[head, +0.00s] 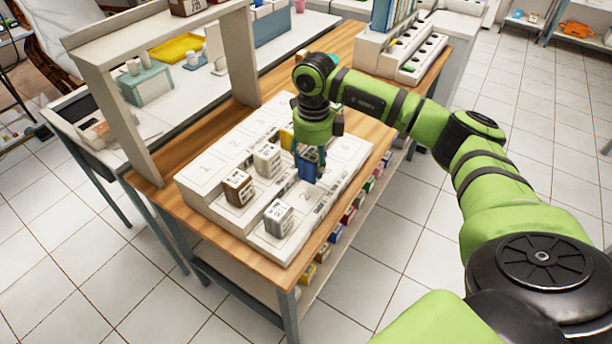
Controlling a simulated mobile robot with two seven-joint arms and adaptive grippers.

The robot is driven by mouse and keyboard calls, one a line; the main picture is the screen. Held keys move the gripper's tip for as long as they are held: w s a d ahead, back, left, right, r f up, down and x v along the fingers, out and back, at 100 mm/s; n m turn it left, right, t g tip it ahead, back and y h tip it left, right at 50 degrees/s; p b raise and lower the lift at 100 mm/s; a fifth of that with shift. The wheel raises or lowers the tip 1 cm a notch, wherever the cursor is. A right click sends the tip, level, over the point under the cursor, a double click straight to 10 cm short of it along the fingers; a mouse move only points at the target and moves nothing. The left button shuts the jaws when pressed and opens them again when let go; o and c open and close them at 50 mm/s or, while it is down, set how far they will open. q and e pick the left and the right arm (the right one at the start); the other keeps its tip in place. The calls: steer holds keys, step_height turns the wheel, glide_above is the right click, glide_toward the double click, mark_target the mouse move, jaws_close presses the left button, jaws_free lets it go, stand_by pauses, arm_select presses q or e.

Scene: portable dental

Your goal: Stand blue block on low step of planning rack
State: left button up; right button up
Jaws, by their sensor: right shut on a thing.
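The planning rack (205,172) is a white stepped block with numbered places on a wooden table. My right gripper (309,152) points down over the rack and is shut on the blue block (306,169). The block is upright, near the place marked 2 on the low step (318,208). I cannot tell whether its base touches the step. A grey block (278,218) stands on the low step, nearer the front. A brown block (238,187) and a white block (267,160) stand higher up. A yellow block (286,139) is partly hidden behind my gripper. My left gripper is out of view.
A beige frame (131,110) rises along the table's left side. A white stepped holder with round holes (412,62) stands at the far end. Several coloured boxes (348,214) sit on a shelf below the tabletop. Low-step space lies between the grey and blue blocks.

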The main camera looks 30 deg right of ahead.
mark_target(305, 181)
steer(key=shift+s+a+f+p, duration=0.2)
steer(key=shift+a+f, duration=0.25)
steer(key=shift+a, duration=0.2)
steer(key=shift+s+a+f+p, duration=0.1)
steer(key=shift+a+f+p, duration=0.05)
steer(key=shift+a+f, duration=0.4)
step_height(305, 181, down, 3)
steer(key=shift+p, duration=0.65)
steer(key=shift+f, duration=0.55)
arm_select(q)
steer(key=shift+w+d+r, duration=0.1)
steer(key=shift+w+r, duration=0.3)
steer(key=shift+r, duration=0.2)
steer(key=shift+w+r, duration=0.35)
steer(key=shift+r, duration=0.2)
arm_select(e)
steer(key=o, duration=1.2)
